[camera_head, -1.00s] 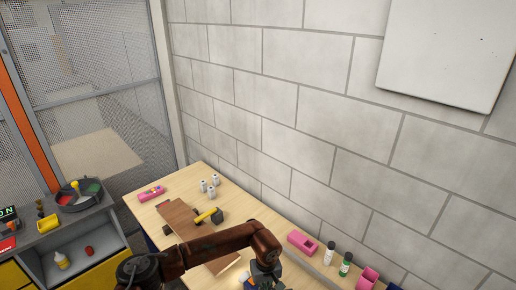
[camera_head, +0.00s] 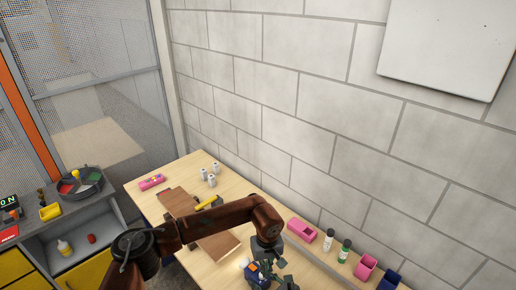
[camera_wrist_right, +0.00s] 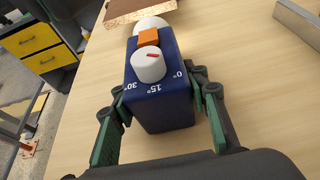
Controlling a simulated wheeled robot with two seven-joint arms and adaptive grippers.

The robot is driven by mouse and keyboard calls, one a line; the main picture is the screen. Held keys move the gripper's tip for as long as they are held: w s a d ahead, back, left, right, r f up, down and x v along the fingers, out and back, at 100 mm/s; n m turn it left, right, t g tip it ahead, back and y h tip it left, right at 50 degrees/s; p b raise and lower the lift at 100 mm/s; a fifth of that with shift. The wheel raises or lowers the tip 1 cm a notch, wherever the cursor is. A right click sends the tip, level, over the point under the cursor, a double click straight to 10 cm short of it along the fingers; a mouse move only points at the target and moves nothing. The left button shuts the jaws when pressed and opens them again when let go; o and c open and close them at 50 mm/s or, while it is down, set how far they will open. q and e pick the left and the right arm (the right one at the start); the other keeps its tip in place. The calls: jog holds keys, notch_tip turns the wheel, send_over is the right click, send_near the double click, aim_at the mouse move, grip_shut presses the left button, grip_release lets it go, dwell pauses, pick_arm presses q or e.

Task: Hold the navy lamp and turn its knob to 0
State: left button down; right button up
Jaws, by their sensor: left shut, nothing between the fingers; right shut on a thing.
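The navy lamp (camera_wrist_right: 165,90) stands upright on the table, with an orange part, a white knob (camera_wrist_right: 148,66) and marks 0°, 15° and 30° on top. The knob's red pointer is small; its exact mark is hard to read. My right gripper (camera_wrist_right: 165,108) is shut on the lamp, a green-padded finger on each side. In the head view the lamp (camera_head: 257,274) is low in the picture, partly hidden. My left gripper (camera_head: 267,254) is above and close beside it, shut and empty; its fingertips are hard to make out and are not in the right wrist view.
Brown boards (camera_head: 220,246) lie behind the lamp, with a yellow-handled tool (camera_head: 208,202) and white cylinders (camera_head: 212,178) farther back. A grey bar (camera_wrist_right: 300,24) lies to the right. Pink bins (camera_head: 302,230) and bottles (camera_head: 345,250) line the wall side. A grey cabinet stands at the left.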

jog(key=o, duration=1.4)
